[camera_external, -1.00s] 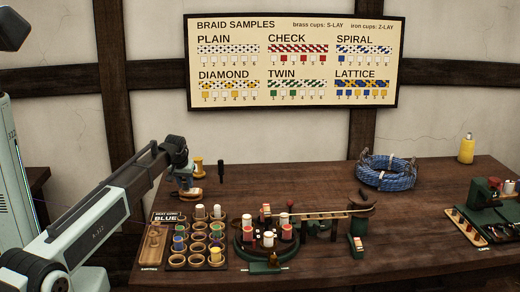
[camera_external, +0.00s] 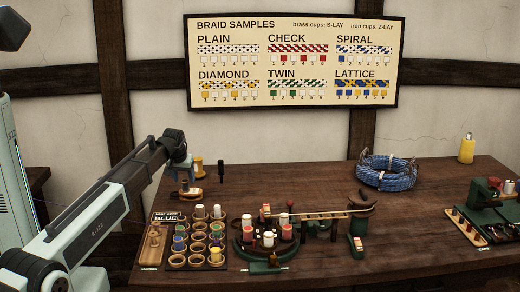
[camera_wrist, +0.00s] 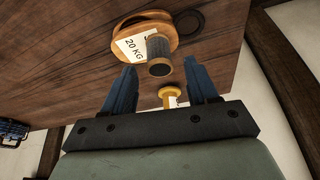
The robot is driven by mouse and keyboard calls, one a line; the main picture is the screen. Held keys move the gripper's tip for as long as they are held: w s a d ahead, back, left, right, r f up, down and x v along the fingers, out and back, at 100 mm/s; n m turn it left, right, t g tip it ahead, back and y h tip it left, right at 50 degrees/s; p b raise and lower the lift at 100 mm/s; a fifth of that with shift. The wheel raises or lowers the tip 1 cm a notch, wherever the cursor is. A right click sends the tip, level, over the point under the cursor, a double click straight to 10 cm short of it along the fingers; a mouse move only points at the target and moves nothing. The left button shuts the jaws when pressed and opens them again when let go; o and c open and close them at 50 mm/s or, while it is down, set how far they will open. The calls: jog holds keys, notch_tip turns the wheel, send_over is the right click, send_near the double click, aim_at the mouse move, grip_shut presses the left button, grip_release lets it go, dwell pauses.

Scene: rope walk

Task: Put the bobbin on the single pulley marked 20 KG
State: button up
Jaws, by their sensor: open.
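The pulley marked 20 KG (camera_wrist: 131,44) is a round wooden piece with a white label, lying on the table; it also shows in the external view (camera_external: 189,195). A dark grey cylinder, which looks like the bobbin (camera_wrist: 158,54), stands on or over the pulley beside the label; its contact with the pulley is hidden. My gripper (camera_wrist: 162,75) is open, with one blue finger to each side and the grey bobbin just past the fingertips, not pinched. In the external view my gripper (camera_external: 184,182) is just above the pulley.
A yellow spool (camera_external: 197,166) and a black upright piece (camera_external: 221,171) stand behind the pulley. A rack of cups and bobbins (camera_external: 199,244) and the braiding wheel (camera_external: 266,238) stand in front. A blue rope coil (camera_external: 386,174) lies to the right. The table's back middle is clear.

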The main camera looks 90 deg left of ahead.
jog(key=v, duration=0.9)
jog(key=shift+o, duration=0.3)
